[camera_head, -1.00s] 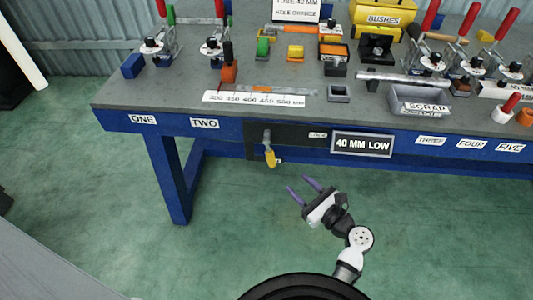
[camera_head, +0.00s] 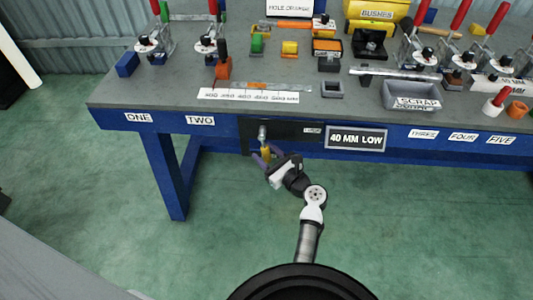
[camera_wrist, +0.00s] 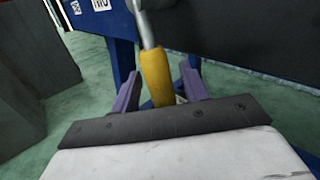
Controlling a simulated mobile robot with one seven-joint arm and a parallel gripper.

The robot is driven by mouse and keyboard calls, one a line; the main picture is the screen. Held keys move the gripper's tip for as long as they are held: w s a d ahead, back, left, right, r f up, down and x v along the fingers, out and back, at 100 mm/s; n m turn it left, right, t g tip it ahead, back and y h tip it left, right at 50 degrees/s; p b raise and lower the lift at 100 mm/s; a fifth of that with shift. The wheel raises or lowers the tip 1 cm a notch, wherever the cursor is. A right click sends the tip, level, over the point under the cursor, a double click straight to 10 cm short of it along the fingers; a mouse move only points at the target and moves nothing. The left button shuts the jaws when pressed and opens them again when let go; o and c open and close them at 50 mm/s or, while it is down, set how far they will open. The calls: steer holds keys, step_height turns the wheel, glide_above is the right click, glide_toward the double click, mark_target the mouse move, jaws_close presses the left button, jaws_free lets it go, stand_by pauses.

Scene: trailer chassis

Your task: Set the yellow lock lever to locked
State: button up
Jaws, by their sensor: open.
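The yellow lock lever (camera_head: 265,154) hangs down from a metal pivot on the dark panel (camera_head: 285,131) at the bench's front edge. In the wrist view its yellow grip (camera_wrist: 157,76) points down, tilted slightly, on a grey metal stem. My gripper (camera_head: 266,158) is open, its two purple fingers on either side of the grip. The lower end of the grip is partly hidden behind the gripper body.
A "40 MM LOW" sign (camera_head: 356,139) is on the bench front, right of the lever. A blue bench leg (camera_head: 165,175) stands to the left. The bench top (camera_head: 190,80) holds clamps, a scrap bin (camera_head: 412,96) and blocks. Green floor below is clear.

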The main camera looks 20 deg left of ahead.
jaws_close()
stand_by(0.3)
steer(key=d+r+h+p, duration=0.1)
steer(key=p, duration=0.2)
steer(key=shift+w+n+g, duration=0.15)
steer(key=shift+n+g, duration=0.15)
steer(key=shift+n, duration=0.1)
steer(key=d+n+h+p, duration=0.1)
steer(key=p, duration=0.2)
steer(key=h+p, duration=0.1)
steer(key=p, duration=0.1)
steer(key=shift+w+d+n+g+p, duration=0.25)
steer(key=shift+d+n+g+p, duration=0.05)
steer(key=shift+d+n+p, duration=0.1)
jaws_free()
